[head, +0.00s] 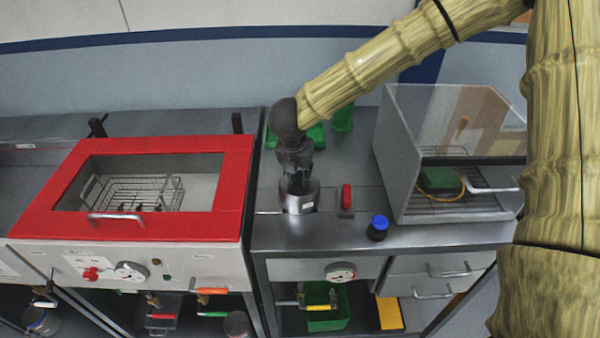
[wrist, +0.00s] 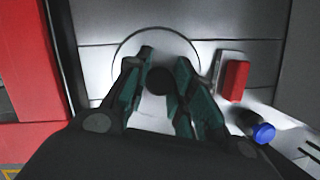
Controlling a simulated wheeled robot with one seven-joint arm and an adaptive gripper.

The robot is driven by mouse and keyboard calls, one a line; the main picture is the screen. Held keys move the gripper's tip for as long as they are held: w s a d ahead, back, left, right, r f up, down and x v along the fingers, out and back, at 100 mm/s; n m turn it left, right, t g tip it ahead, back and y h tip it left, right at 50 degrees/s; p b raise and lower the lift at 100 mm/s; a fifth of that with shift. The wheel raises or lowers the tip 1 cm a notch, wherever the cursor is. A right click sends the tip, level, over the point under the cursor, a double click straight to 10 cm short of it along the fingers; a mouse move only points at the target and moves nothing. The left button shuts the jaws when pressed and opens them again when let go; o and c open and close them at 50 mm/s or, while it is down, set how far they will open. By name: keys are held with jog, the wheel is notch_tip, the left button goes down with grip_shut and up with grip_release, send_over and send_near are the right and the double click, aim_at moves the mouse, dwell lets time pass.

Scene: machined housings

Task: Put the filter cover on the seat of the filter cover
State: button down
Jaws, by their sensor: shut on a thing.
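My gripper (head: 297,186) points down over the bench between the red-framed unit and the clear-fronted box. In the wrist view its two dark green fingers (wrist: 163,92) stand on either side of a dark round knob (wrist: 160,80). The knob is at the middle of a pale round disc, which looks like the filter cover (wrist: 155,48). My gripper is shut on it. In the head view a short metallic cylinder with a small white label (head: 299,203) is right below the fingers. I cannot tell cover from seat there, nor whether they touch.
A red block on a grey plate (head: 346,197) and a blue-capped jar (head: 378,228) stand close to the right. The red-framed unit (head: 230,200) is at left, the clear-fronted box (head: 402,170) at right. Green items (head: 342,118) stand behind my gripper.

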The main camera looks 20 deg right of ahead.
jog(key=c, duration=1.1)
grip_release()
jog(key=shift+c, duration=0.2)
